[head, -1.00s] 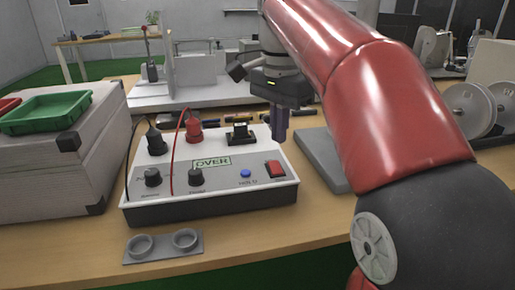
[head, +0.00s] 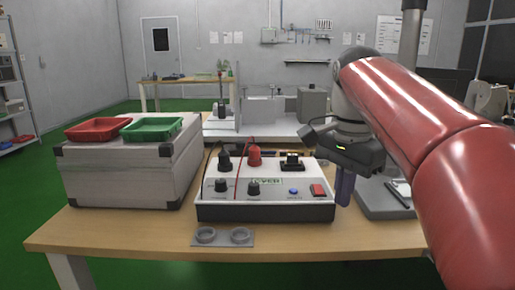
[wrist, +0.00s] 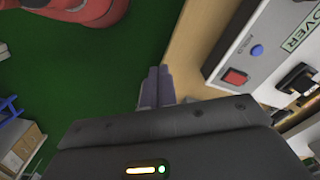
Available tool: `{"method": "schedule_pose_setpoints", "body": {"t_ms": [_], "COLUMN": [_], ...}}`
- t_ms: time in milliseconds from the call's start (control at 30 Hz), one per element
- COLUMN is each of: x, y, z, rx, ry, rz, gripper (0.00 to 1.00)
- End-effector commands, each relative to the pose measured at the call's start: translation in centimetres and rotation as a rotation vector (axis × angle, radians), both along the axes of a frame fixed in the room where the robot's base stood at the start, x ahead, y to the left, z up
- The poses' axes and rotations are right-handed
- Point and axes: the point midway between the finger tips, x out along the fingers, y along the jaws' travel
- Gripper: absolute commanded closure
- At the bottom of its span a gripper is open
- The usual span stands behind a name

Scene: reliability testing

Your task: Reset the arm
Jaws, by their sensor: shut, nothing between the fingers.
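My red arm (head: 405,95) reaches in from the right in the head view. My gripper (head: 344,190) points down just right of the white tester box, near its front right corner. Its fingers are together with nothing between them. The wrist view also shows the closed fingers (wrist: 156,88), over the table's front edge and the green floor. The tester box (head: 265,208) has black and red plugs, two black knobs, a blue button and a red switch. The fingers are apart from the box in the wrist view.
A grey case (head: 118,190) with a red tray (head: 97,130) and a green tray (head: 152,127) stands on the table's left. A grey two-ring holder (head: 222,238) lies in front of the tester. A grey plate (head: 385,200) lies right of my gripper. The table's front strip (head: 330,240) is mostly clear.

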Motion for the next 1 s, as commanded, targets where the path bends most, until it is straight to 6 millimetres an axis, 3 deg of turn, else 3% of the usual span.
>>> {"method": "schedule_pose_setpoints", "body": {"t_ms": [267, 467, 633, 800, 1000], "x": [-2.0, -4.3, -7.5, -11.5, -14.2], "y": [0.0, 0.0, 0.0, 0.0, 0.0], "z": [-1.6, -3.9, -7.5, -13.2, -17.9], "rx": [-0.008, -0.028, -0.070, -0.152, -0.234], "ry": [-0.060, -0.133, -0.224, -0.337, -0.412], "rz": [0.130, 0.284, 0.481, 0.737, 0.927], "gripper": [1.00, 1.00, 1.00, 1.00, 1.00]}}
